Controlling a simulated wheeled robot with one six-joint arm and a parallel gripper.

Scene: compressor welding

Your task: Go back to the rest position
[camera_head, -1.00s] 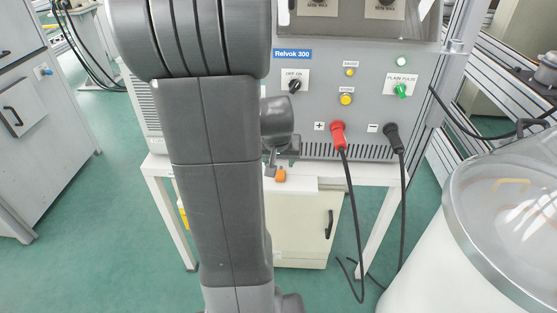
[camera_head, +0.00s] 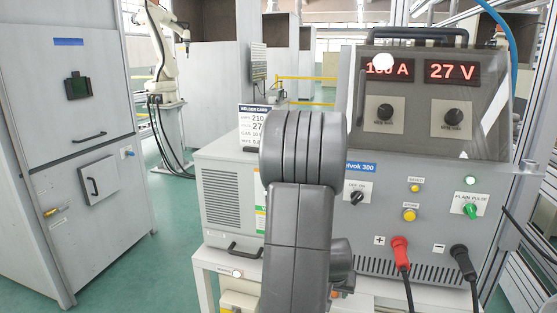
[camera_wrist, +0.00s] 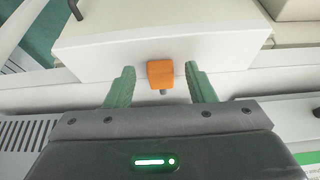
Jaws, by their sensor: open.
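The welder's displays read about 160 A and 27 V. A red plug (camera_head: 401,252) and a black plug (camera_head: 462,260) with cables hang at its front. A grey cabinet (camera_head: 70,150) stands left, with green floor between. A white robot arm (camera_head: 162,50) stands behind.

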